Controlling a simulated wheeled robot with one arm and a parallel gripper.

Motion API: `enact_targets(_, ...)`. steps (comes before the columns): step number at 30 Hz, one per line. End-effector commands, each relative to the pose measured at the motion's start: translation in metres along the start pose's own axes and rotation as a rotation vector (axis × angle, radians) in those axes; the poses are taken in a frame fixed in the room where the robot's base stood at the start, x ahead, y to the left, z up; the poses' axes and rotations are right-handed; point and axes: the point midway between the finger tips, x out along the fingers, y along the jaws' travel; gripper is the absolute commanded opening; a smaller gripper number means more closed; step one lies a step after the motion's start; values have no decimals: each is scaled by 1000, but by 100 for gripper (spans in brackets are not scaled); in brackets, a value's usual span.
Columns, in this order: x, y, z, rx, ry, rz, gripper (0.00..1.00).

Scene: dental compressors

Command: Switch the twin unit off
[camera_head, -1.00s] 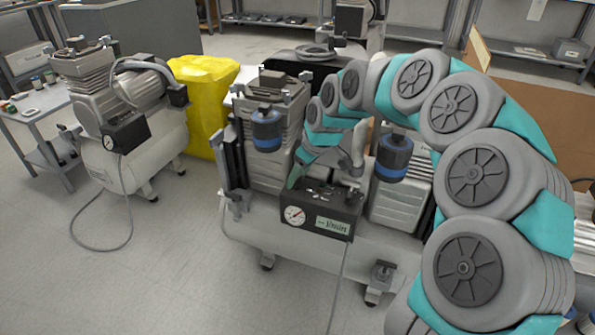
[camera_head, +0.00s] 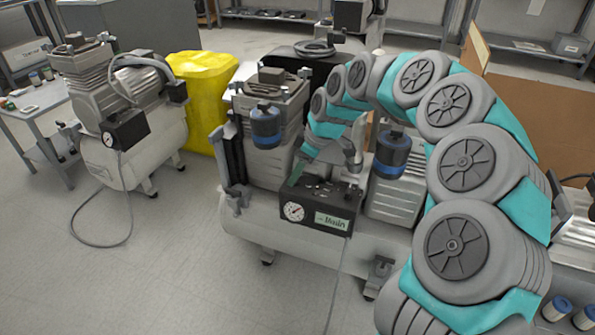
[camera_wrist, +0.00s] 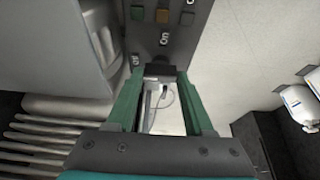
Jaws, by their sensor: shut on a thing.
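The twin unit (camera_head: 285,222) stands in the middle of the head view, a pale tank with two ribbed pump heads and blue-banded canisters. Its black control box (camera_head: 318,205) has a gauge (camera_head: 293,211) and a label plate on the front. My gripper (camera_head: 310,172) reaches down to the top of this box. In the wrist view my gripper (camera_wrist: 160,76) is shut on a dark switch lever (camera_wrist: 160,71), one green finger on each side. "On" and "Off" markings show on the panel near the lever. The lever's exact setting is hard to tell.
A cardboard box (camera_head: 540,120) is at the right.

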Motion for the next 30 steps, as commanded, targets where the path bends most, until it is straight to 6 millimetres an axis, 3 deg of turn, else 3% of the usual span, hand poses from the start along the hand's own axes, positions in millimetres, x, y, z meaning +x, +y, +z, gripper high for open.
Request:
enact_targets(1,0,0,0,-1,0,0,0)
enact_targets(2,0,0,0,0,0,0,54)
enact_targets(9,0,0,0,0,0,0,81)
enact_targets(20,-3,0,0,1,1,1,82)
enact_targets(26,-23,1,0,2,1,3,82)
enact_targets(30,-47,2,-1,3,3,5,82)
